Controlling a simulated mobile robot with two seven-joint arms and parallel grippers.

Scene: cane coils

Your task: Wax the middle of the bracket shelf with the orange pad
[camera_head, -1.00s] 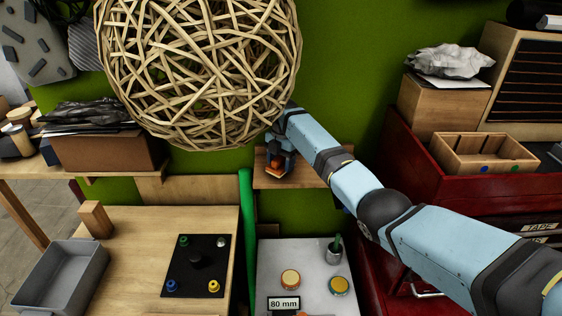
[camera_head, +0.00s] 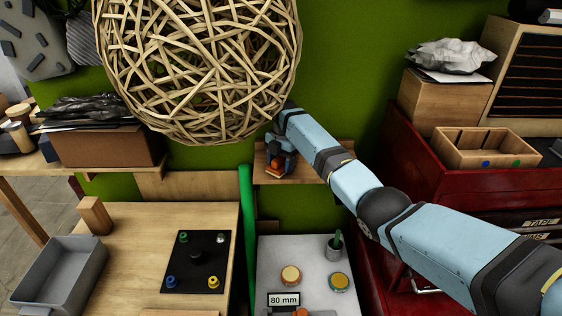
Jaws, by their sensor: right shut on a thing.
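The bracket shelf (camera_head: 322,162) is a small wooden board on the green wall, behind the grey-topped stand. My right arm reaches in from the right, and my right gripper (camera_head: 277,166) is over the shelf's left-middle part. It is shut on the orange pad (camera_head: 276,169), which shows only as a small orange patch between the dark fingers. The pad appears to be at the shelf surface; I cannot tell whether it touches. The gripper and wrist hide part of the shelf. My left gripper is not in view.
A large woven cane ball (camera_head: 198,65) hangs close above and left of the shelf. A green post (camera_head: 247,225) stands at the shelf's left front. Below are a grey-topped stand (camera_head: 310,265) with round tins and a cup, and a wooden table. A red cabinet (camera_head: 440,185) is at right.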

